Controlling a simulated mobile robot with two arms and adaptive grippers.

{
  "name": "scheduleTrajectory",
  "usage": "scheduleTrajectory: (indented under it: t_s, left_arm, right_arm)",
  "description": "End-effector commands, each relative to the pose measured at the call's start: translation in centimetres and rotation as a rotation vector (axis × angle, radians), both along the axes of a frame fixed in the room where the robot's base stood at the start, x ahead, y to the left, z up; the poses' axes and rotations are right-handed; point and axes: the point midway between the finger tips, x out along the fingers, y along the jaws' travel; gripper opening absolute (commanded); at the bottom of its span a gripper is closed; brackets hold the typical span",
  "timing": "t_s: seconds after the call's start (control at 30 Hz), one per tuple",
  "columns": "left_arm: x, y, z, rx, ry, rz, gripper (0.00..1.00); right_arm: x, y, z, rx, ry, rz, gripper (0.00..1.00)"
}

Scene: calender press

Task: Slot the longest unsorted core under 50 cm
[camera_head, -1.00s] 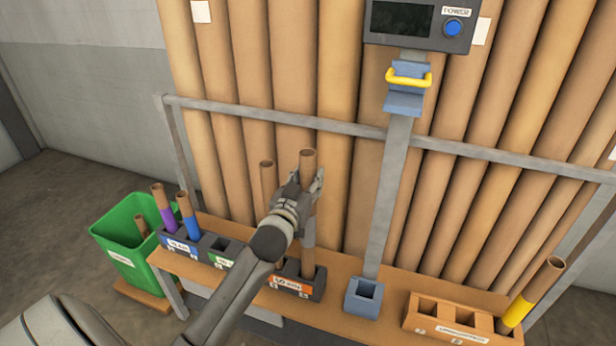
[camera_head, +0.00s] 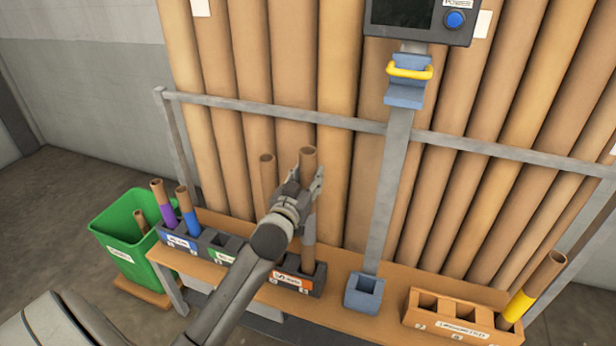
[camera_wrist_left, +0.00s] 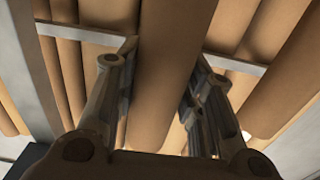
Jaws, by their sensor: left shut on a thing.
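My left gripper (camera_head: 306,182) is shut around a plain brown cardboard core (camera_head: 308,158), near its top. The core stands about upright, and its lower end meets the right slot of the dark rack with the orange label (camera_head: 291,282); I cannot tell how deep it sits. In the left wrist view the core (camera_wrist_left: 165,75) runs between the two fingers. Another plain core (camera_head: 267,170) stands just left of it, its lower part hidden by my arm. A yellow-banded core (camera_head: 534,286) leans in the right slot of the tan tray (camera_head: 447,321). My right gripper is not in view.
Dark racks on the left hold a purple-banded core (camera_head: 164,202) and a blue-banded core (camera_head: 187,208). A green bin (camera_head: 122,250) holds a core. A grey rail (camera_head: 350,123) crosses behind.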

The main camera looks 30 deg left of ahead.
Motion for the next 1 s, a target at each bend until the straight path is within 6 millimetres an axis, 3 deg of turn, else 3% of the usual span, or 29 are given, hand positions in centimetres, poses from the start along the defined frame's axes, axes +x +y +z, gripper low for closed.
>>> scheduleTrajectory:
  t_s: [1.0]
  left_arm:
    - [0.0, 0.0, -2.6, -0.001, -0.001, 0.000, 0.00]
  right_arm:
    - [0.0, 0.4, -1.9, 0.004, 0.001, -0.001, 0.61]
